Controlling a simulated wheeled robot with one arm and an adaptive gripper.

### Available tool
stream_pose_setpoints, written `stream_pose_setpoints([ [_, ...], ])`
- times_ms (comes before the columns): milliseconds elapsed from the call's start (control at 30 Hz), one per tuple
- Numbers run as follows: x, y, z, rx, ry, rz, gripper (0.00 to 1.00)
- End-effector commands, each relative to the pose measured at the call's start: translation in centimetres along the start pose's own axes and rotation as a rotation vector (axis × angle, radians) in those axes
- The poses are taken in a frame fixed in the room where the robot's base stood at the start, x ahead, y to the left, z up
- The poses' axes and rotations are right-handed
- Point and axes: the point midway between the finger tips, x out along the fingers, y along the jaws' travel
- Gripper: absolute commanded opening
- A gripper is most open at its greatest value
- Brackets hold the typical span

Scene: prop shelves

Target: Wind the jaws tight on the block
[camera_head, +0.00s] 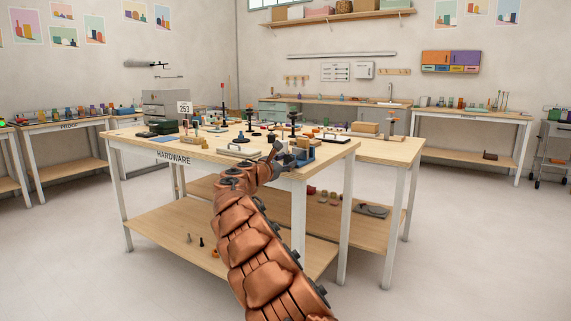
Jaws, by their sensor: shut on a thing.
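A small blue vise-like fixture (303,153) sits at the front right corner of the table marked HARDWARE. My copper-coloured arm reaches up to it from below. My gripper (279,155) is at the left side of this fixture and is shut on a part of it, seemingly its handle. The gripped part is mostly hidden by my gripper and too small to make out. I cannot tell the block or the gap between the jaws at this size.
The hardware table (205,157) is crowded with small tools and parts. A light flat plate (240,150) lies just left of my gripper. A dark upright clamp-like piece (294,122) stands behind. Another table (385,150) adjoins on the right. The floor in front is clear.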

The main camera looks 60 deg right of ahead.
Motion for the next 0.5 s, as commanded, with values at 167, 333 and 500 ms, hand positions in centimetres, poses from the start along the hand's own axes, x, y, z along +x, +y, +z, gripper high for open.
stream_pose_setpoints([
  [167, 0.02, -0.03, 0.08, 0.000, -0.001, -0.001, 0.54],
  [333, 0.02, -0.02, 0.05, -0.001, 0.000, 0.000, 0.67],
  [500, 0.01, -0.01, 0.02, -0.001, 0.000, 0.000, 0.67],
])
